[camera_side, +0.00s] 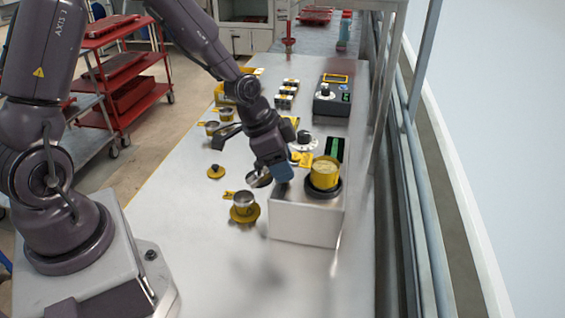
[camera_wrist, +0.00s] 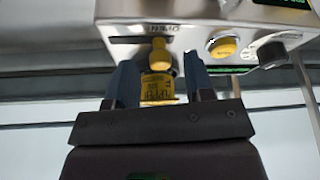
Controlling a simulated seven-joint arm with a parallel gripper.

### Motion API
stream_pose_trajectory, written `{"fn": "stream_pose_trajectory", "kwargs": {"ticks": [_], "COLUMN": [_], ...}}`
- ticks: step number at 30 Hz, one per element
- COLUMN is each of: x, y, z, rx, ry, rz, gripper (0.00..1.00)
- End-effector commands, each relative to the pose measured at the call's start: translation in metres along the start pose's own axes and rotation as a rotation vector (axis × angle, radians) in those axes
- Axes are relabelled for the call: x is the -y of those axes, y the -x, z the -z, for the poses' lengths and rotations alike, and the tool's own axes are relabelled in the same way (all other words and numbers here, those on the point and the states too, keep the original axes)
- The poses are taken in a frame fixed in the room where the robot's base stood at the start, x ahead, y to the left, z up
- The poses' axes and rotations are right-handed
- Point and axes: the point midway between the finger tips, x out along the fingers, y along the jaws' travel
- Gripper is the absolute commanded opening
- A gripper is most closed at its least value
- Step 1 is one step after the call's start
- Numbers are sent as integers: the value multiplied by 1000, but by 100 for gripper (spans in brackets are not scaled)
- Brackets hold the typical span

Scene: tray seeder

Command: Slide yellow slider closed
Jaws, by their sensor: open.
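In the wrist view a yellow slider (camera_wrist: 160,55) sits at the right part of a dark slot (camera_wrist: 126,39) in the face of the grey metal seeder. My gripper (camera_wrist: 161,72) is open, one blue finger on each side of the slider; I cannot tell whether either touches it. A yellow printed tag (camera_wrist: 157,90) shows between the fingers below the slider. In the side view my gripper (camera_side: 283,174) is at the upper left edge of the metal seeder box (camera_side: 305,222).
A yellow round knob (camera_wrist: 224,47) and a dark dial (camera_wrist: 272,54) are right of the slider. A yellow cup (camera_side: 325,173) stands on the seeder. Small metal cups, one of them on a yellow base (camera_side: 245,214), stand left of it. The near bench is clear.

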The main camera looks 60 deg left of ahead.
Motion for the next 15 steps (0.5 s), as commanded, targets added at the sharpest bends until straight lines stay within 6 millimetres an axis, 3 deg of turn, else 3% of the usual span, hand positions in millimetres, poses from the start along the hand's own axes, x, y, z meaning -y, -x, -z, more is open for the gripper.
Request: {"fn": "stream_pose_trajectory", "kwargs": {"ticks": [10,15], "x": [0,0], "y": [-4,-4], "z": [0,0], "rx": [0,0], "ry": [0,0], "rz": [2,1], "gripper": [46,7]}}
